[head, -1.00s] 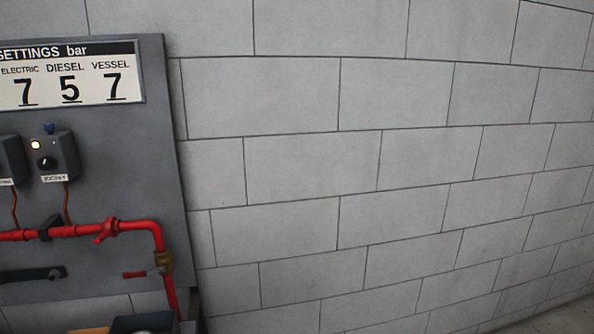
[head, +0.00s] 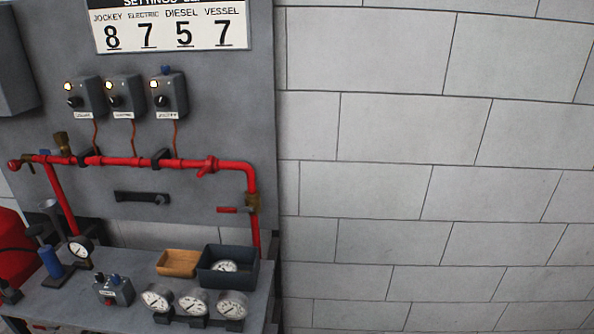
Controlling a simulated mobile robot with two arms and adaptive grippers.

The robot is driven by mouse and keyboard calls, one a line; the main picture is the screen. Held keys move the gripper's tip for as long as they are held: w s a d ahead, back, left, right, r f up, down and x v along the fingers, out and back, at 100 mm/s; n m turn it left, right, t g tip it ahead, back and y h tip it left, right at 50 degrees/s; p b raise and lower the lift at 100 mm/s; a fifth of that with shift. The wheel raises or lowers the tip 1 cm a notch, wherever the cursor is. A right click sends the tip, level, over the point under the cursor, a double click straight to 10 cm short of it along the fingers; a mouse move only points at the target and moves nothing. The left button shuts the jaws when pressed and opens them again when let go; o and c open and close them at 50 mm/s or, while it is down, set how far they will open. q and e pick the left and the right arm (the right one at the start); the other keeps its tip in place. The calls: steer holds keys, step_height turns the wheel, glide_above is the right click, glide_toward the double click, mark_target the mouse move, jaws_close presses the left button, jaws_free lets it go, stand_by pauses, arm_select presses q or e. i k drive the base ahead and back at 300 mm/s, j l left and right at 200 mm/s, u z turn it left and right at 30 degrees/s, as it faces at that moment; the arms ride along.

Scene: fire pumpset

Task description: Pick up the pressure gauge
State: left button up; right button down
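Several round white-faced pressure gauges are in the head view, and I cannot tell which one the task means. Three stand in a row at the bench front: a left one (head: 156,297), a middle one (head: 193,303) and a right one (head: 232,305), in dark holders. Another gauge (head: 224,266) lies in a dark blue-grey tray (head: 240,279), partly hidden by its wall. One more gauge (head: 81,249) is by a blue-handled device (head: 51,262) at the left. Neither of my grippers is in view.
The grey bench (head: 75,305) stands against a grey panel. A wooden tray (head: 178,263) is beside the dark tray. A small grey box (head: 114,290) with knobs is on the bench. A red pipe (head: 130,161) runs above. The block wall (head: 430,200) fills the right.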

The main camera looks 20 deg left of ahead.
mark_target(195, 302)
steer(key=u, duration=1.3)
